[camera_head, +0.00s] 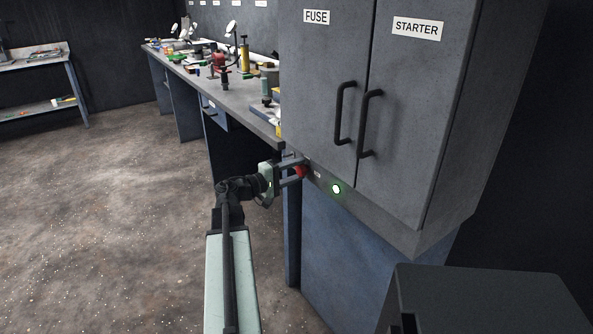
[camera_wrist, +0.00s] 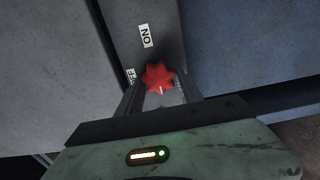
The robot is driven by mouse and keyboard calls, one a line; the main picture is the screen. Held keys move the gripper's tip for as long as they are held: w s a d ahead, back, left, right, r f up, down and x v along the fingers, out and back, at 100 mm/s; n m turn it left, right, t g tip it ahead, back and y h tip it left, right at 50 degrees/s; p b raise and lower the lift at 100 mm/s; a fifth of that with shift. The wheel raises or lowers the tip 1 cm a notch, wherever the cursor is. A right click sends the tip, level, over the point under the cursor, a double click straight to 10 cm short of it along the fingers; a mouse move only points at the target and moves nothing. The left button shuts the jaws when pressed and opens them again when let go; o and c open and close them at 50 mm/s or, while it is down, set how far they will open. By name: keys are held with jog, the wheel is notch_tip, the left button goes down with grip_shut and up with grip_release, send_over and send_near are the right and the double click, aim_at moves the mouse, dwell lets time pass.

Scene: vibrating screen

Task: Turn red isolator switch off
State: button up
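The red isolator switch is a lobed knob (camera_wrist: 157,77) on the grey strip below the cabinet doors. It also shows in the head view (camera_head: 301,171), partly hidden by my gripper. My gripper (camera_head: 294,171) reaches it from the left, with one finger above and one below. In the wrist view my gripper's fingers (camera_wrist: 159,80) stand on either side of the knob, with a narrow gap to it; it looks open. A white mark on the knob points toward the bottom of the picture. An ON label (camera_wrist: 146,36) lies above the knob; another label (camera_wrist: 131,76), partly hidden, is at its left.
A lit green lamp (camera_head: 336,189) sits right of the knob. Cabinet doors labelled FUSE (camera_head: 316,17) and STARTER (camera_head: 416,28) have black handles (camera_head: 345,113) above it. A cluttered workbench (camera_head: 250,99) runs behind my gripper. The floor at left is clear.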

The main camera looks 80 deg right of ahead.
jog(key=shift+s+a+f, duration=0.1)
jog(key=shift+s+a, duration=0.05)
jog(key=shift+a, duration=0.35)
jog(key=shift+n, duration=0.3)
jog(key=shift+n, duration=1.8)
jog(key=shift+d+n, duration=0.15)
jog(key=shift+n, duration=2.15)
dwell(1.2)
jog(key=o, duration=1.3)
jog(key=v, duration=0.8)
jog(key=shift+o, duration=0.4)
